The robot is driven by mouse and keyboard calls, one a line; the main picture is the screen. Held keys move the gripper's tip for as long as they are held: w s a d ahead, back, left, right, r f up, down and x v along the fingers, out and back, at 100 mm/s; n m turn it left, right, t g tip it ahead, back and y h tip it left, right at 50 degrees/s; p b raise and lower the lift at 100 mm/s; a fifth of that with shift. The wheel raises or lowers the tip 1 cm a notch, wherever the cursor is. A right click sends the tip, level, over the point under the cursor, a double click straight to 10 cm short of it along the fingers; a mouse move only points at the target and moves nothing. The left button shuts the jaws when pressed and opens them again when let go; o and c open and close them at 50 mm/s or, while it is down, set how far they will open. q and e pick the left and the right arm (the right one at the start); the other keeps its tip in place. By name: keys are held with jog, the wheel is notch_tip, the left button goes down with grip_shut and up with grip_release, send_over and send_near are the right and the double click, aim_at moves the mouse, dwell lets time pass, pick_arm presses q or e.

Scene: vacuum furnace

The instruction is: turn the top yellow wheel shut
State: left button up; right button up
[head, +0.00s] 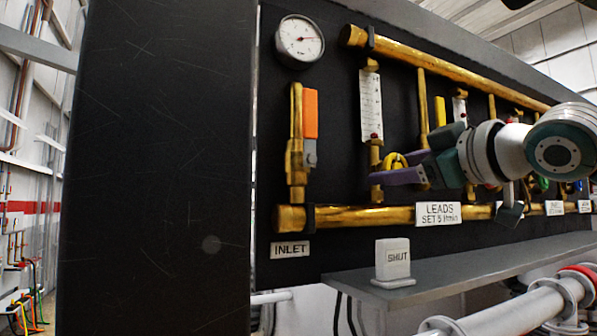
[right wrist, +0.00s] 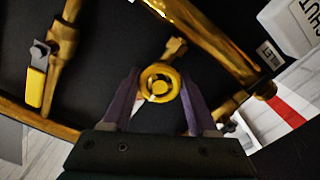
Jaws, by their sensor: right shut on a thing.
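A small round yellow wheel (head: 394,160) sits on a brass valve below the first flow meter on the black panel. In the right wrist view the yellow wheel (right wrist: 160,70) lies between the two purple fingers of my right gripper (right wrist: 160,82). My right gripper (head: 393,167) reaches in from the right and is shut on the wheel, a finger on either side. The fingers and the gripper body hide part of the wheel and valve in the head view. My left gripper is not in view.
Brass pipes (head: 430,64) and flow meters (head: 371,106) crowd the panel. An orange-handled valve (head: 310,114) and a gauge (head: 299,40) are to the left. A white SHUT block (head: 393,262) stands on the grey shelf (head: 470,268) below. A yellow lever (right wrist: 36,86) is nearby.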

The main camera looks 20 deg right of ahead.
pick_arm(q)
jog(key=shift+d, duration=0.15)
pick_arm(e)
jog(key=shift+f+m, duration=0.1)
jog(key=shift+m, duration=0.3)
jog(key=o, duration=1.4)
jog(key=shift+c, duration=0.2)
